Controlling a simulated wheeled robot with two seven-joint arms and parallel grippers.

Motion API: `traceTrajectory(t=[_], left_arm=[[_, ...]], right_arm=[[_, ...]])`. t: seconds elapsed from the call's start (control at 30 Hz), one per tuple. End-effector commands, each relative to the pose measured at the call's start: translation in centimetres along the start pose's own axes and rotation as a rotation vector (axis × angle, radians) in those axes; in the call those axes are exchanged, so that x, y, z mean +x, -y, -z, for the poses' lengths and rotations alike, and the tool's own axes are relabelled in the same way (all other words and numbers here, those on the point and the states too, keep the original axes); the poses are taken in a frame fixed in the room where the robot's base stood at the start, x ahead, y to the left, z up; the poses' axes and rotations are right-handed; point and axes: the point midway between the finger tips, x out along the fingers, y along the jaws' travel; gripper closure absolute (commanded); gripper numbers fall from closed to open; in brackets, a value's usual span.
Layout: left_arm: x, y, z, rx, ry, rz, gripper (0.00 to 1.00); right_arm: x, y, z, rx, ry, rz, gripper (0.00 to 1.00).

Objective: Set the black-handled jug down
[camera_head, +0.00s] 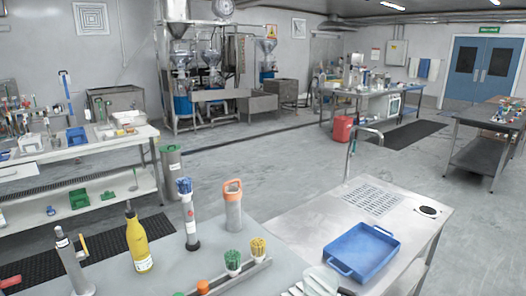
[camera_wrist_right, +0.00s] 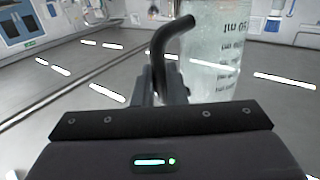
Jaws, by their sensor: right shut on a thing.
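The black-handled jug (camera_wrist_right: 212,62) fills the upper right of the right wrist view. It is clear, with dark volume marks, and its bent black handle (camera_wrist_right: 170,35) faces my wrist. My right gripper (camera_wrist_right: 163,85) is shut on the handle. The fingertips are partly hidden behind the handle. The jug's base is out of sight, so I cannot tell what is beneath it. My left gripper is in neither view.
In the head view, a grey bench (camera_head: 215,272) holds a yellow bottle (camera_head: 138,240) and several upright tools. A steel table (camera_head: 300,225) carries a blue tray (camera_head: 362,252) and has bare room left of it. White and dark items (camera_head: 318,283) at the bottom edge are unclear.

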Motion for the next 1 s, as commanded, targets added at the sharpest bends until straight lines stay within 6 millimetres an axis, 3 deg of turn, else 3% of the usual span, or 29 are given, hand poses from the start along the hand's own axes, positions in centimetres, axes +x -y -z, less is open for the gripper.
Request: traceTrajectory(t=[0.17, 0.5, 0.6, 1.0], left_arm=[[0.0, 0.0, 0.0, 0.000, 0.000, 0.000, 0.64], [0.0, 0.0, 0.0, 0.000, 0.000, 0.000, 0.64], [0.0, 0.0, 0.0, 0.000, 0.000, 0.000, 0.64], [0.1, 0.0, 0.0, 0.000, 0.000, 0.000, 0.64]], right_arm=[[-2.0, -0.6, -1.2, 0.001, 0.001, -0.054, 1.00], [-8.4, -0.3, -3.8, 0.001, 0.004, -0.059, 1.00], [-9.5, -0.2, -4.0, 0.002, 0.000, -0.061, 1.00], [-9.7, -0.2, -4.0, 0.001, -0.006, -0.061, 1.00]])
